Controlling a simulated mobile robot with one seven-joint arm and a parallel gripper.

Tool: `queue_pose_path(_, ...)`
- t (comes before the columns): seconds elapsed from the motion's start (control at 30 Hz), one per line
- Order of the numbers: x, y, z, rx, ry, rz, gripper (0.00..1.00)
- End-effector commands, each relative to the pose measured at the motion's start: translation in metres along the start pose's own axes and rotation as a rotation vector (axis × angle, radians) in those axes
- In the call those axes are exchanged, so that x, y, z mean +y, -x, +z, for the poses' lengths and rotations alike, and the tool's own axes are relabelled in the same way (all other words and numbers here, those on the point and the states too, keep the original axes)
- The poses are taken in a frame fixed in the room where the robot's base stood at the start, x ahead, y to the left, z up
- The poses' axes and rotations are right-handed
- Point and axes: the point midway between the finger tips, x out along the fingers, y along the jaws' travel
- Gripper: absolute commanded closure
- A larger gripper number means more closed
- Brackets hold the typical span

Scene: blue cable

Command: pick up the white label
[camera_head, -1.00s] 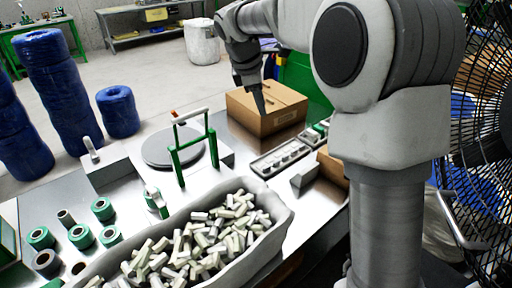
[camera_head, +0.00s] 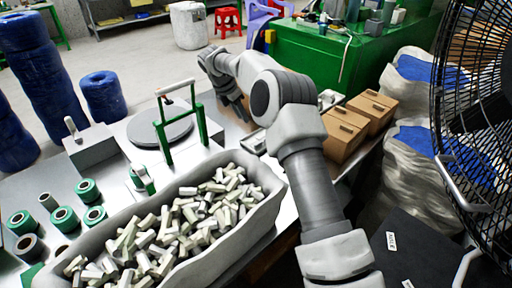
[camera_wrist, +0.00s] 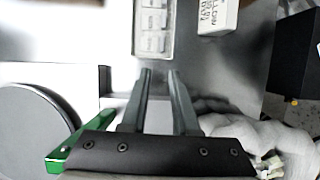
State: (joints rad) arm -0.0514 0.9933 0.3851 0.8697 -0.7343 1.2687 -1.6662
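Two small white labels with dark print, one label (camera_head: 391,241) and another label (camera_head: 407,284) at the bottom edge, show on a dark surface at the lower right of the head view. I cannot tell which is the task's label. In the wrist view a white block with printed text (camera_wrist: 217,15) lies at the top, right of my fingers. My gripper (camera_head: 240,112) hangs over the metal table, far from the dark surface. In the wrist view my gripper (camera_wrist: 159,73) has its two fingers apart with nothing between them.
A grey bin (camera_head: 262,215) full of pale pieces stands in front. A green frame (camera_head: 183,125), a round plate (camera_head: 150,130) and green-rimmed rolls (camera_head: 64,218) are on the left. Cardboard boxes (camera_head: 342,140) stand right of my arm. A large fan (camera_head: 475,120) is at the far right.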

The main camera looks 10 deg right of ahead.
Motion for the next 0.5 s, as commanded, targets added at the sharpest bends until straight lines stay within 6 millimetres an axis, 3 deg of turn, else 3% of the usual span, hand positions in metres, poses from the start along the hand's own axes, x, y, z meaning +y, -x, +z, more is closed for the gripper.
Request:
queue_pose_path(0.03,-0.001,-0.014,-0.002,0.002,-0.001,-0.003,0.71)
queue_pose_path(0.3,-0.001,-0.074,-0.002,0.002,-0.003,-0.002,0.71)
queue_pose_path(0.5,-0.001,-0.103,-0.001,0.001,-0.003,0.000,0.71)
